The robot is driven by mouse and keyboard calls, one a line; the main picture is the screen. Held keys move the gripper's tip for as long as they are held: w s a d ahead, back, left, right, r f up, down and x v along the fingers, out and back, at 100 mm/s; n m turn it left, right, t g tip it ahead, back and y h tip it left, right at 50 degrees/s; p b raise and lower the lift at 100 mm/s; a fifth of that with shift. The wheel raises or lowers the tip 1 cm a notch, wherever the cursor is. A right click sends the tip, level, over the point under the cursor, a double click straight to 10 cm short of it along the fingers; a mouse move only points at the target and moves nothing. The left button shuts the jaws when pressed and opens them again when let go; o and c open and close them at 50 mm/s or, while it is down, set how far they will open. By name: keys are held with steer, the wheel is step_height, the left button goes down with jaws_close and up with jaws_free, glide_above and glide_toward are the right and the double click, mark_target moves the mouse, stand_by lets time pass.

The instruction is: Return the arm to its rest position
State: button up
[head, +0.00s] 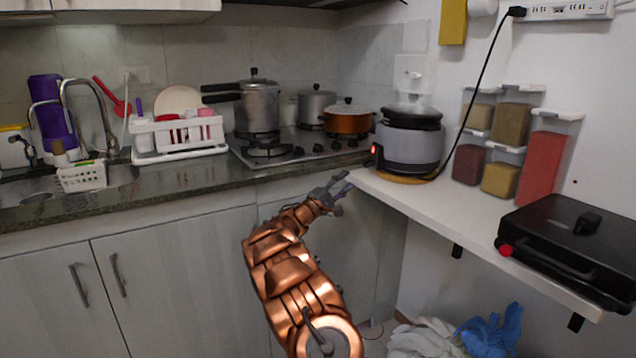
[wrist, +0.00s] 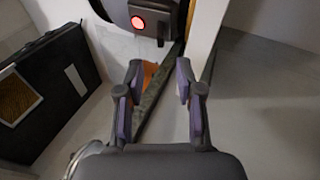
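My copper-coloured arm reaches up from the bottom of the head view. My gripper (head: 335,185) is at its end, near the left corner of the white shelf (head: 440,208) and in front of the counter edge. In the wrist view my gripper (wrist: 157,82) has its two fingers apart, with nothing between them. The rice cooker (head: 410,140) with a lit red light stands on the shelf, just beyond and to the right of the gripper. Its red light also shows at the top of the wrist view.
Spice dispensers (head: 510,125) stand against the wall on the shelf. A black grill (head: 575,240) sits at the shelf's right end. Pots stand on the stove (head: 290,148). A dish rack (head: 180,135) is on the counter. White and blue cloths (head: 490,330) lie below the shelf.

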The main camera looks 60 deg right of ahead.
steer(key=s+a+r+m+y+p, duration=0.1)
steer(key=s+a+r+y+p, duration=0.1)
steer(key=a+r+p, duration=0.3)
steer(key=s+a+r+m+g+y+p, duration=0.1)
steer(key=s+a+r+y+p, duration=0.2)
steer(key=a, duration=0.5)
steer(key=s+a+r+m+y+p, duration=0.1)
steer(key=s+a+r+y+p, duration=0.15)
steer(key=a+r, duration=0.35)
steer(key=s+a+n+t+y+p, duration=0.1)
steer(key=s+a+y+p, duration=0.3)
steer(key=a, duration=1.3)
steer(key=s+a+n+t+y+p, duration=0.2)
steer(key=s+a+t+y+p, duration=0.1)
steer(key=a, duration=1.5)
steer(key=s+a+n+t+y+p, duration=0.2)
steer(key=s+a+y+p, duration=0.3)
steer(key=a, duration=1.2)
steer(key=t+y+p, duration=0.1)
steer(key=p, duration=0.3)
steer(key=shift+a+f, duration=0.15)
steer(key=shift+f, duration=0.2)
